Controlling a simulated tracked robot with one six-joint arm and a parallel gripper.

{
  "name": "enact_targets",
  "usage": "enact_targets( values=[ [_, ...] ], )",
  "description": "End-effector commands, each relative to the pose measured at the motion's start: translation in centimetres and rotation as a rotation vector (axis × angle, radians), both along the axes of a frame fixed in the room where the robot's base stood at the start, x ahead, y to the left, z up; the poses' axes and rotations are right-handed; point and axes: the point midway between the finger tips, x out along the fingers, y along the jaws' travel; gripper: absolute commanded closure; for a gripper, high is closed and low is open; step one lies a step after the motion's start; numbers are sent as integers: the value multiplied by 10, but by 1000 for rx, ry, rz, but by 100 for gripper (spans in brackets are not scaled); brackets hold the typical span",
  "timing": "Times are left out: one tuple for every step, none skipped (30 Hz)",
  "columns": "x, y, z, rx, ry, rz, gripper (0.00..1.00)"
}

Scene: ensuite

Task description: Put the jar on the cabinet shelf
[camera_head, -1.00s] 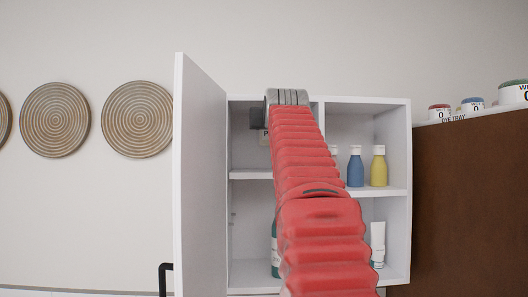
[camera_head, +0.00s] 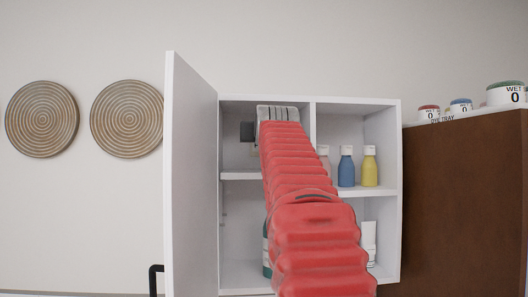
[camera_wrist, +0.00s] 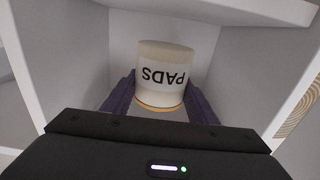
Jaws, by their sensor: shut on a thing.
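The jar (camera_wrist: 165,60) is a cream cylinder marked "PADS", with an orange-brown band at one end. In the wrist view it sits between the two dark fingers of my gripper (camera_wrist: 160,92), which is shut on it. The white cabinet (camera_head: 309,100) stands open in the head view. My gripper is at its upper left compartment, above the cabinet shelf (camera_head: 240,176). My red arm hides the jar and most of the gripper there; one dark finger shows left of the arm. I cannot tell whether the jar touches the shelf.
The cabinet door (camera_head: 190,180) is swung open on the left. A blue bottle (camera_head: 346,168), a yellow bottle (camera_head: 369,168) and a pale bottle fill the upper right compartment. A teal bottle (camera_head: 266,250) and white tube (camera_head: 369,240) stand below. A brown unit (camera_head: 465,200) is at right.

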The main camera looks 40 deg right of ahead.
Motion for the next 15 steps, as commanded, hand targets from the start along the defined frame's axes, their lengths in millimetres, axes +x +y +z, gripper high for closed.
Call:
enact_targets(
  values=[
    [0, 0, 0, -1, -1, 0, 90],
    [0, 0, -1, -1, -1, -1, 90],
    [-1, 0, -2, 0, 0, -1, 90],
    [-1, -1, -4, 0, 0, -1, 90],
    [-1, -1, -5, -1, -1, -2, 90],
    [-2, -1, -8, -1, -1, -3, 90],
    [-2, -1, -11, 0, 0, -4, 90],
    [-3, -2, -14, 0, 0, -5, 90],
    [-3, -2, -18, 0, 0, -6, 90],
    [-4, -3, -22, 0, 0, -7, 90],
    [-4, -3, -25, 1, 1, -8, 90],
    [-5, -4, -28, -1, -1, -9, 90],
    [-5, -4, -31, 0, 0, -10, 90],
    [-5, -5, -33, -1, -1, -11, 90],
    [-5, -8, -36, 0, 0, -13, 90]
  ],
)
